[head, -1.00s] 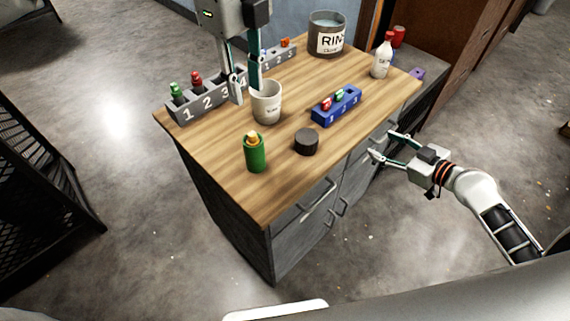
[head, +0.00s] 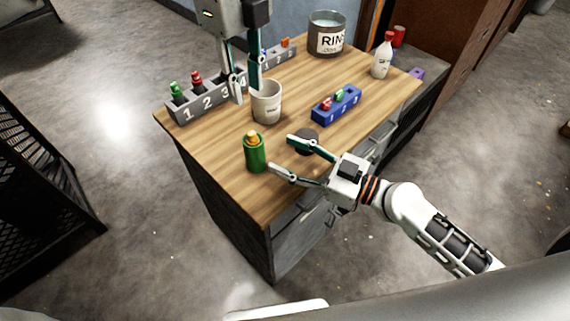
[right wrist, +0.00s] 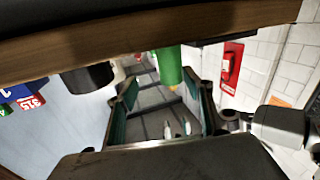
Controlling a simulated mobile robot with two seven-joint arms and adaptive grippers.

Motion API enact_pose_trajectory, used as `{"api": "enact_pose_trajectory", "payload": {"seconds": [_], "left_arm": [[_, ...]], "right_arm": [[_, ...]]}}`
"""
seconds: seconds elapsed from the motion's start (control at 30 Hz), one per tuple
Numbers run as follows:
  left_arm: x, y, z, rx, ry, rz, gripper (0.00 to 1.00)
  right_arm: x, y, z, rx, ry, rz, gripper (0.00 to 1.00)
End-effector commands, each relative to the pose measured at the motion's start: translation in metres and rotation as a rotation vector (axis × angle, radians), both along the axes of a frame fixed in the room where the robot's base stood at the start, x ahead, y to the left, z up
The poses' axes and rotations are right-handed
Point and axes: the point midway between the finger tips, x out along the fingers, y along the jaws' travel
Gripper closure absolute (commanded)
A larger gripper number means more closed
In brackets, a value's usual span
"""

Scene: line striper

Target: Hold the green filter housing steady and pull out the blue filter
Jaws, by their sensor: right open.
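The green filter housing (head: 255,155) is an upright green cylinder with a yellow-orange top, near the left front edge of the wooden table. I see no blue filter in it. My right gripper (head: 281,153) is open and empty, to the right of the housing, fingers pointing at it. In the right wrist view the green housing (right wrist: 168,65) shows upside down, ahead of and between the open fingers (right wrist: 164,88). My left gripper (head: 246,88) points down behind the white cup, its fingers apart with nothing seen between them.
A white cup (head: 266,108) stands behind the housing. A dark round puck (head: 304,146) lies partly behind my right finger. A numbered grey rack (head: 205,106), a blue rack (head: 322,115), a grey bucket (head: 327,25) and a white bottle (head: 381,62) stand further back.

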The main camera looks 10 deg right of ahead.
Motion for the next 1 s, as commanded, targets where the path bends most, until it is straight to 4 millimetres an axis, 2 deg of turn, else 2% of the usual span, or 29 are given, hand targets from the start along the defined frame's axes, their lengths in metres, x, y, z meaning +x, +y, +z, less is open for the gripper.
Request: {"api": "enact_pose_trajectory", "payload": {"seconds": [0.1,0.23,0.7,1.0], "left_arm": [[0.0,0.0,0.0,0.0,0.0,0.0,0.72],[0.0,0.0,0.0,0.0,0.0,0.0,0.72],[0.0,0.0,0.0,0.0,0.0,0.0,0.72],[0.0,0.0,0.0,0.0,0.0,0.0,0.72]], "right_arm": [[-0.012,0.01,-0.011,0.021,0.042,0.008,0.49],[-0.011,0.019,-0.014,0.029,0.055,0.012,0.49],[0.025,0.067,-0.014,0.027,0.053,0.01,0.49],[0.031,0.076,-0.015,0.025,0.055,0.01,0.49]]}}
